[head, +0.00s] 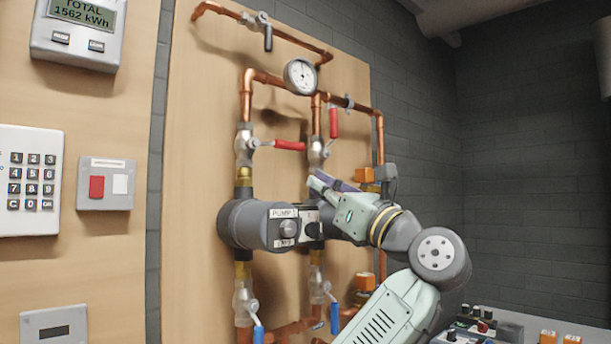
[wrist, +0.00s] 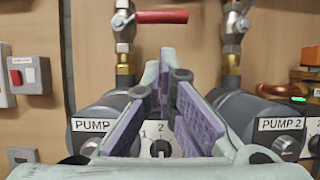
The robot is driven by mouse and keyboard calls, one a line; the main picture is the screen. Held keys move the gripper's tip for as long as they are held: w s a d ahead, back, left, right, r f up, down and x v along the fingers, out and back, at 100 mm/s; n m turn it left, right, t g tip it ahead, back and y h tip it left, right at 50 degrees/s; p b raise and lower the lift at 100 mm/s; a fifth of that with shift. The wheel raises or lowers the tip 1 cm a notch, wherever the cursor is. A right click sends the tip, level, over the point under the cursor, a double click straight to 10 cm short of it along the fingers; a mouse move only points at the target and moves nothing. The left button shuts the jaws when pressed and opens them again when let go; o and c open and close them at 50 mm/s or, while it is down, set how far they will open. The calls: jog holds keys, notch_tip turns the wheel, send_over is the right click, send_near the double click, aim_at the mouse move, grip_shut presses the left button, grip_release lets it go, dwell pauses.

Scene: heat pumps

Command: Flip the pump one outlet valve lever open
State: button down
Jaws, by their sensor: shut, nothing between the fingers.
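The pump one outlet valve (head: 243,143) sits on the copper pipe above the grey pump one (head: 250,224). Its red lever (head: 290,145) points right, across the upright pipe. In the wrist view the red lever (wrist: 162,17) is at the top, level, with its valve (wrist: 124,28) at its left end. My gripper (head: 317,182) is shut and empty, right of and below the lever, in front of the pipes. In the wrist view my gripper's fingertips (wrist: 167,62) meet below the lever, apart from it in the picture. Part of pump two is hidden behind my arm.
Pump two (wrist: 283,125) stands at the right, its red outlet lever (head: 333,122) upright along its pipe. A selector dial (wrist: 158,135) is between the pumps. A gauge (head: 300,76) is above. Blue levers (head: 258,334) hang below.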

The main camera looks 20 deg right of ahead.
aim_at(279, 145)
jog(key=p+x, duration=0.3)
jog(key=x, duration=0.6)
jog(key=shift+a+r, duration=0.1)
jog(key=shift+a, duration=0.05)
